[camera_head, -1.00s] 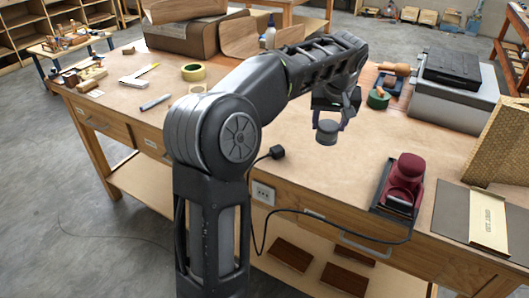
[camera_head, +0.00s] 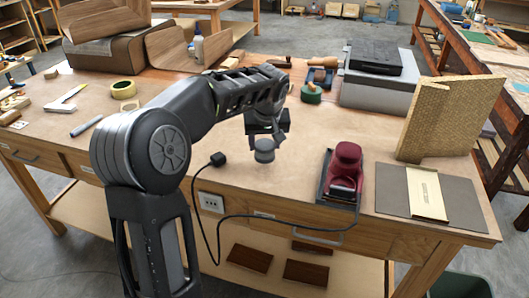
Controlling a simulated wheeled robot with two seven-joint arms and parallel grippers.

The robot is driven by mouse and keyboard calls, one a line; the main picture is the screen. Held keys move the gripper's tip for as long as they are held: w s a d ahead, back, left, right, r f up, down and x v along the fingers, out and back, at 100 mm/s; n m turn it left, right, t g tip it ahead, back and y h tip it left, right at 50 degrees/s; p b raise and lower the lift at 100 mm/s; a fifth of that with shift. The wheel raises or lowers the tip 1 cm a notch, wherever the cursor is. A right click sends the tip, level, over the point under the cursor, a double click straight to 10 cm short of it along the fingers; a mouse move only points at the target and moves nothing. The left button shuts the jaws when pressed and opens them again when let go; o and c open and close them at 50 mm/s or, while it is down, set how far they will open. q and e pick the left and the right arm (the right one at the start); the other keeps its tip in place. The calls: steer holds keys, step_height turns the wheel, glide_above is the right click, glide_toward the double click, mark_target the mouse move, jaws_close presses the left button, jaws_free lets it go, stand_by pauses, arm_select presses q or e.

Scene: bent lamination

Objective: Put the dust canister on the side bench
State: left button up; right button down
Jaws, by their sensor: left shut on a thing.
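My left gripper (camera_head: 265,133) hangs fingers-down over the middle of the main workbench. It is shut on a small grey cylinder, the dust canister (camera_head: 264,152), held upright just under the fingers. The canister appears to be above the wooden top, but the exact gap is hard to judge. A reddish-brown bench (camera_head: 446,36) stands apart at the right edge, likely the side bench, with some items on its top. My right gripper is not in view.
On the main workbench (camera_head: 285,185) a dark red sander (camera_head: 345,165) with a cord sits right of the canister.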

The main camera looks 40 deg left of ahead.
mark_target(265, 147)
arm_select(q)
steer(key=shift+f, duration=1.8)
steer(key=shift+f, duration=0.2)
steer(key=o, duration=1.6)
steer(key=shift+o, duration=0.2)
steer(key=shift+r, duration=0.1)
steer(key=shift+r, duration=0.2)
steer(key=v, duration=1.2)
steer(key=shift+f, duration=0.15)
